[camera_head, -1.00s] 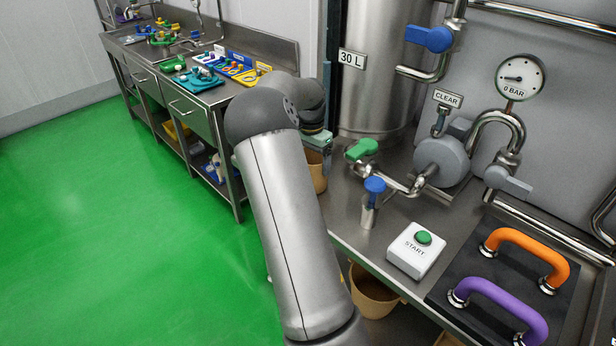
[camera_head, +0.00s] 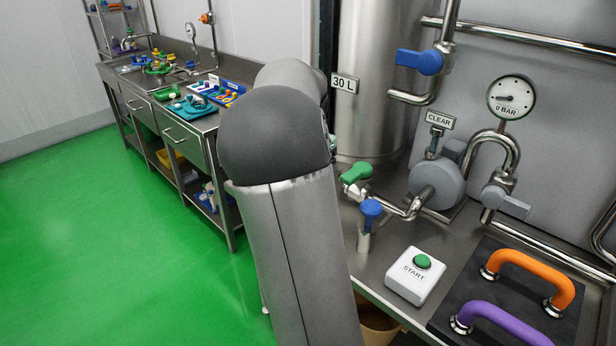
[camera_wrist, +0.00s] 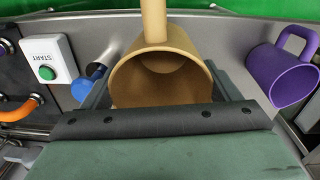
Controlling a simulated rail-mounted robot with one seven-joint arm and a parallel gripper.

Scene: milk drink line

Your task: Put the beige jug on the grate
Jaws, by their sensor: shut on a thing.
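The beige jug (camera_wrist: 165,82) fills the middle of the wrist view, its open mouth facing the camera and its handle (camera_wrist: 154,20) at the top. My gripper (camera_wrist: 162,95) is shut on the jug, with a dark green finger on each side of it. What lies under the jug is hidden. I cannot make out the grate for certain in either view.
A purple mug (camera_wrist: 285,78) is right of the jug in the wrist view. The white START box (camera_head: 411,275), a blue-topped valve (camera_head: 370,212) and a green-handled valve (camera_head: 356,173) are on the steel counter. A tank (camera_head: 375,80) stands behind.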

